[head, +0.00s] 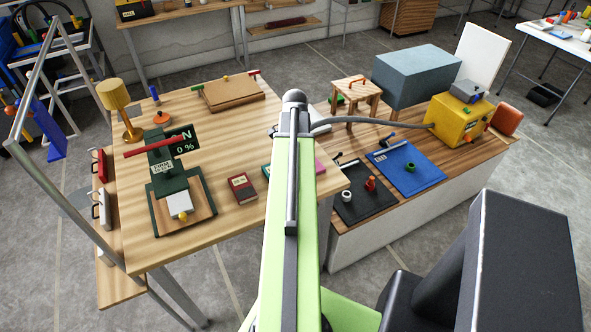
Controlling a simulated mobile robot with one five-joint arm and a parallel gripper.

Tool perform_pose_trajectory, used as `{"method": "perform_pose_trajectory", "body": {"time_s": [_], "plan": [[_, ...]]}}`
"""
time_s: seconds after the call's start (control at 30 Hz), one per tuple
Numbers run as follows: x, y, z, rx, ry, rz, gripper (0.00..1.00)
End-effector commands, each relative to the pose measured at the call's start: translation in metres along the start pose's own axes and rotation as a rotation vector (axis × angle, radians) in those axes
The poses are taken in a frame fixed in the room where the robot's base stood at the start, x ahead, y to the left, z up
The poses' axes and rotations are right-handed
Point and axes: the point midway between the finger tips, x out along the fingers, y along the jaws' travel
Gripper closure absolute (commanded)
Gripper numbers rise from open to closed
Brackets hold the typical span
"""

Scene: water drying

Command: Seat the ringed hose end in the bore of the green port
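A grey hose (370,121) leaves the yellow box (459,121) on the low wooden bench and runs left. It passes out of sight at my green arm, near the arm's dark upper end, so its ringed end is not visible. My gripper is hidden behind the arm; I cannot see whether it holds the hose. A small green ring-shaped part (411,167) stands on the blue mat (418,181) and may be the green port. Its bore is too small to make out. A white ring-shaped part (346,196) and a red part (370,184) stand on the black mat (360,210).
A small stool (356,88) and a blue-grey block (415,75) stand behind the hose. Bare wood shows around the mats.

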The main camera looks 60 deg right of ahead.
Motion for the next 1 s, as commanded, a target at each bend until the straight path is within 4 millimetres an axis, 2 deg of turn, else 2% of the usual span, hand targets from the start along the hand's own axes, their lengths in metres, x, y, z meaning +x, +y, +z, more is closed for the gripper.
{"method": "perform_pose_trajectory", "body": {"time_s": [0.17, 0.2, 0.57, 1.0], "plan": [[-0.0004, 0.0, 0.0001, 0.0, 0.0, 0.0, 0.52], [-0.0004, 0.0, 0.0001, 0.0, 0.0, 0.0, 0.54], [-0.0004, 0.0001, 0.0, 0.0, 0.0, 0.0, 1.0], [-0.0054, 0.0002, -0.0002, 0.001, 0.0, 0.0, 1.0]]}}
